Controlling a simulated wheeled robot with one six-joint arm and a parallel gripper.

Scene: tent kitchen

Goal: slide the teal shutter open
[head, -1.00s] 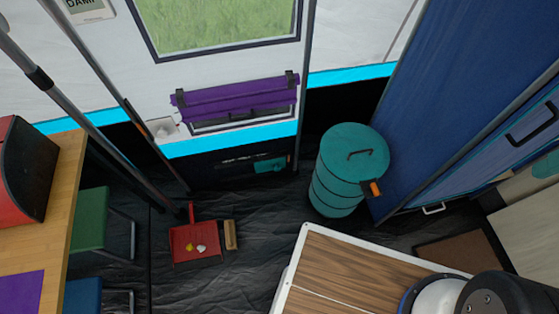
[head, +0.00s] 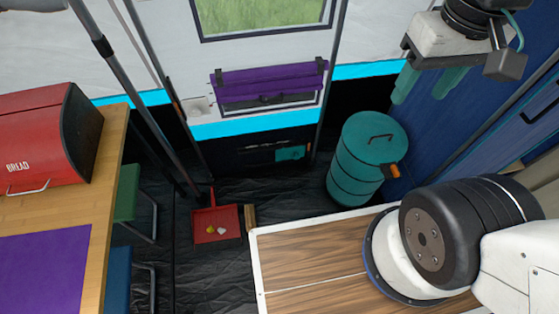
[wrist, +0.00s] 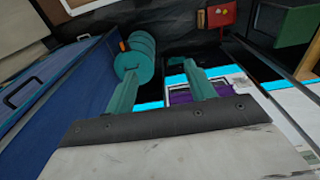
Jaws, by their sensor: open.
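The teal shutter (head: 290,153) is a small flat plate at the right end of a dark slotted strip, low on the tent wall under the cyan band. Small pale lettering sits to its left, too small to read.
A teal barrel (head: 369,160) with an orange latch stands on the floor right of the shutter. A purple roll (head: 268,80) hangs above. A table with a red bread bin (head: 45,135) is at left.

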